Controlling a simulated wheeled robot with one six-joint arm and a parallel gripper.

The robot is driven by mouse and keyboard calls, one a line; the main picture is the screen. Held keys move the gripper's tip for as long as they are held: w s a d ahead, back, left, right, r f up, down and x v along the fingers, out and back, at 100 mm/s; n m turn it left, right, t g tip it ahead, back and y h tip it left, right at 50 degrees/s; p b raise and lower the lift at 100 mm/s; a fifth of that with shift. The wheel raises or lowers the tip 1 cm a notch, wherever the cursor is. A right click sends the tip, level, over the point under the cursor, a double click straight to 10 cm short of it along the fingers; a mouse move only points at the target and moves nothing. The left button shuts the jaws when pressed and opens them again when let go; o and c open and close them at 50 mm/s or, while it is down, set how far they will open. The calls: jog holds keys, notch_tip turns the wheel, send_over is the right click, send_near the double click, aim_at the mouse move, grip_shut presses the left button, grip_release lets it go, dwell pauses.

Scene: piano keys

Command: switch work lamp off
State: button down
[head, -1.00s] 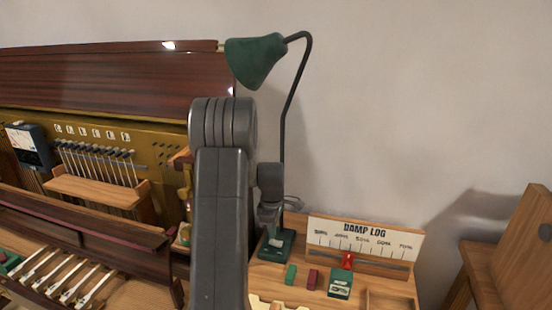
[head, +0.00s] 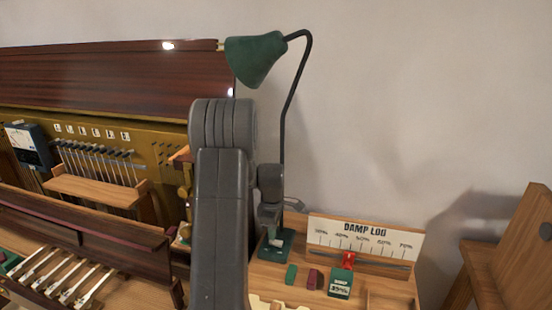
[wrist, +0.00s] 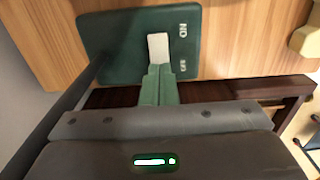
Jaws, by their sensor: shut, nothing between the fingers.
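The work lamp has a green shade (head: 255,58) on a thin dark curved stem and a dark green base (head: 284,250) on the wooden bench top. The base also fills the upper middle of the wrist view (wrist: 110,38). On it is a pale switch (wrist: 158,46) with lettering beside its two ends, the end nearer my gripper seeming to read "OFF". My gripper (wrist: 158,70) is shut and empty, its green fingers over the near end of the switch. I cannot tell whether they touch. Whether the lamp is lit is unclear.
Right of the base lie a green block (head: 291,274), a dark red block (head: 313,279) and a small green box (head: 341,284). The damp log board (head: 362,238) stands behind them. The opened piano (head: 80,85) is at left, and a wooden chair (head: 515,250) at right.

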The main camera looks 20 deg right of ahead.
jog(key=shift+f+b, duration=0.45)
jog(key=shift+f, duration=0.25)
jog(key=shift+r, duration=0.1)
jog(key=shift+r+p, duration=2.25)
jog(key=shift+r, duration=1.25)
jog(key=shift+f, duration=0.2)
notch_tip(320, 180, down, 7)
jog(key=b, duration=0.4)
jog(key=shift+b, duration=0.3)
jog(key=shift+r, duration=0.15)
